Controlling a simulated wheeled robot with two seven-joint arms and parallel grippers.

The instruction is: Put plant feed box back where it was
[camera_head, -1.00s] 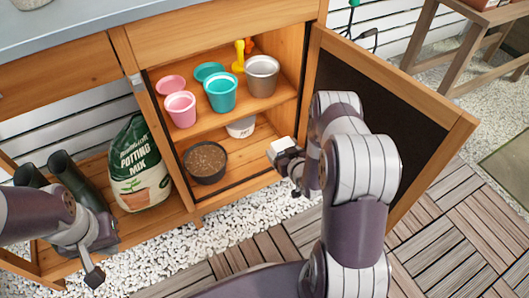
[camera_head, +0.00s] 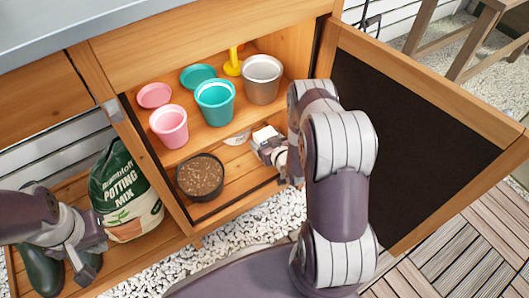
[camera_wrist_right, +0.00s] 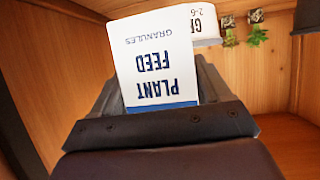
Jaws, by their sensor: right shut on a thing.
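The plant feed box (camera_head: 265,135) is a small white carton. In the right wrist view the box (camera_wrist_right: 155,60) shows dark "PLANT FEED" and "GRANULES" lettering, upside down in the picture, and a blue band. My right gripper (camera_head: 273,152) is shut on it inside the open cupboard's lower compartment (camera_head: 232,178). My fingers hide the box's lower part, and I cannot tell whether it touches the shelf. My left gripper (camera_head: 76,240) is at the left in front of the potting mix bag; its jaw opening is unclear.
A bowl of brown material (camera_head: 201,178) stands left of the box. A white tub (camera_head: 238,138) is behind, mostly hidden. Pink (camera_head: 169,127), teal (camera_head: 215,103) and grey (camera_head: 262,80) pots fill the shelf above. The open door (camera_head: 410,120) stands right of my arm. The potting mix bag (camera_head: 127,190) is left.

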